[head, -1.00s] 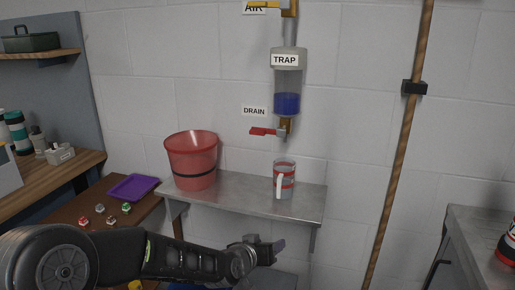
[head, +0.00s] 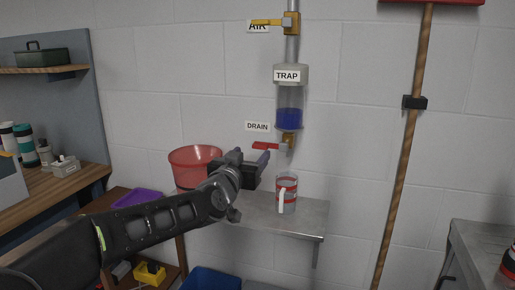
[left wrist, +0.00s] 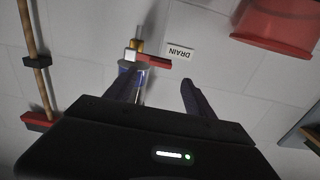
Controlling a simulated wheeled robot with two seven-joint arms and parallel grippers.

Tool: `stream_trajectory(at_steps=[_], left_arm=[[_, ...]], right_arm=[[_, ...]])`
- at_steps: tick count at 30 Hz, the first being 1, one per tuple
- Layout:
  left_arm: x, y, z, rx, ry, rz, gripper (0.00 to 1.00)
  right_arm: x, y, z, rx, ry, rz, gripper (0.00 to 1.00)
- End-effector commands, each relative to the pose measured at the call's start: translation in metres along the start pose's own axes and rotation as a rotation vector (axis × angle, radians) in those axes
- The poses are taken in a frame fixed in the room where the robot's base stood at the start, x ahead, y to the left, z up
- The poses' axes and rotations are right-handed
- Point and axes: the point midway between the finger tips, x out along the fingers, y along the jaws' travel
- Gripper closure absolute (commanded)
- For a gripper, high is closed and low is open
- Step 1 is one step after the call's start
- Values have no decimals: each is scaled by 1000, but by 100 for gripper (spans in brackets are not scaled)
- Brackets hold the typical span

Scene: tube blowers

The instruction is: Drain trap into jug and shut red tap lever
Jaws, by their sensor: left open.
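The clear trap (head: 290,97) hangs on the wall pipe with blue liquid in its lower part; it shows upside down in the left wrist view. Its red tap lever (head: 267,146) sticks out level to the left, below the DRAIN label; it also shows in the left wrist view (left wrist: 153,61). The jug (head: 291,196), clear with red bands and a white handle, stands upright on the shelf below the outlet; I see no blue in it. My left gripper (head: 252,163) is open and empty, just below and left of the lever, apart from it. My right gripper is out of view.
A red bucket (head: 190,161) stands on the metal shelf (head: 260,218) left of the jug, partly behind my left arm. A yellow AIR lever (head: 266,22) is higher on the pipe. A broom (head: 408,140) stands against the wall to the right.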

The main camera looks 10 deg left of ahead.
Motion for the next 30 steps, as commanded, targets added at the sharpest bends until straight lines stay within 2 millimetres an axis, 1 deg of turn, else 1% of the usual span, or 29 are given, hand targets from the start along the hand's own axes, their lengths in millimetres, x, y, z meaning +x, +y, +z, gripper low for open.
stream_trajectory(at_steps=[1, 6, 9, 12, 15, 22, 23, 30], left_arm=[[8, 0, 1, 0, -2, 0, 37], [35, 1, 1, -1, -3, 1, 37], [49, 1, 0, 0, -2, 1, 37], [58, 1, 0, 0, -1, 1, 37], [63, 0, 0, 0, -1, 1, 37], [63, 0, 1, 0, -1, 1, 37], [63, 0, 1, 0, -1, 1, 39], [63, 0, 1, -1, -1, 1, 59]], right_arm=[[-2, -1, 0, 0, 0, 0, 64], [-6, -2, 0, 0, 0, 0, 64], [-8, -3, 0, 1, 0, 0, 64], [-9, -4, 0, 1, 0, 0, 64], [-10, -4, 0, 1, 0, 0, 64], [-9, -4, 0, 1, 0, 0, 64], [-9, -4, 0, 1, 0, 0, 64], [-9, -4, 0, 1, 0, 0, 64]])
